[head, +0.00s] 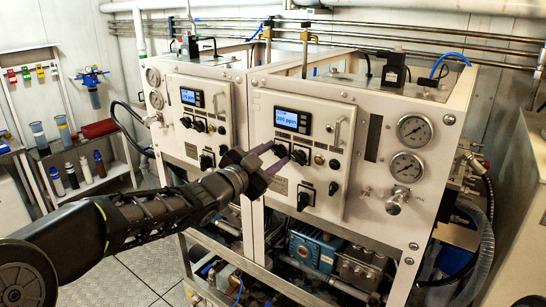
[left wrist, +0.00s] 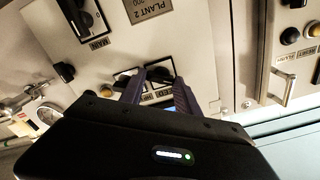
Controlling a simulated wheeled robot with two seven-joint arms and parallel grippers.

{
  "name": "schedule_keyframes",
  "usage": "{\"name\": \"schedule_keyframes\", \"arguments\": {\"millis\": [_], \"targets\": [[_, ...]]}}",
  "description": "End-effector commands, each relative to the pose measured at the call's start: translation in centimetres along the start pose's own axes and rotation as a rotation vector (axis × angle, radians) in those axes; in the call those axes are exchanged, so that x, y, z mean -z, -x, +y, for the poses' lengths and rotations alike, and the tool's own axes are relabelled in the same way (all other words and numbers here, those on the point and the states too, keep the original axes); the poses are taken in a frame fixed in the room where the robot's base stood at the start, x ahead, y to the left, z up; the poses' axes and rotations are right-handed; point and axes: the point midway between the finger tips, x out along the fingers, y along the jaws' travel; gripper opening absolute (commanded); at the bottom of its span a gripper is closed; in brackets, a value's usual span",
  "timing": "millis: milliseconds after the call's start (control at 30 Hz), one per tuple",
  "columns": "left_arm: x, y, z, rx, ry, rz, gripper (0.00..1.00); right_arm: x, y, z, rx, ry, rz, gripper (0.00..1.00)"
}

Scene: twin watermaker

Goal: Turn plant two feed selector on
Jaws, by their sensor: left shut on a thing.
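The plant two panel (head: 268,118) is the right-hand white panel in the head view, with a lit display (head: 292,121). In the left wrist view its PLANT 2 label (left wrist: 148,8) appears upside down. My left gripper (head: 270,157) reaches this panel from the left. Its purple fingers (left wrist: 160,84) are shut around the left black selector (head: 280,150) of the upper row, where a partly covered label ends in ED. The fingers hide much of this knob, so I cannot tell its position. Another black selector (head: 299,157) sits just to its right. My right gripper is out of view.
The MAIN selector (left wrist: 78,45) sits lower on the same panel. A metal handle (head: 338,130) stands out at the panel's upper right. Two gauges (head: 414,129) are further right. A similar panel (head: 198,140) is on the left. Pumps and pipes fill the frame below.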

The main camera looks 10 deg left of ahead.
Motion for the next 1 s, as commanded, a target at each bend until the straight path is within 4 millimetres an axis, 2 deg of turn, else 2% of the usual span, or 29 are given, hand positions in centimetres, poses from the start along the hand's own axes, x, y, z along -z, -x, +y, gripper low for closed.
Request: {"name": "schedule_keyframes", "arguments": {"millis": [367, 1000], "targets": [[-0.4, 0.0, 0.3, 0.0, -0.172, 0.002, 0.0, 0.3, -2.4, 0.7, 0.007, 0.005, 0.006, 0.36], [-0.5, 0.0, 0.2, 0.0, -0.751, 0.001, 0.0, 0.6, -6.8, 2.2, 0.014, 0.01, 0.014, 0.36]]}}
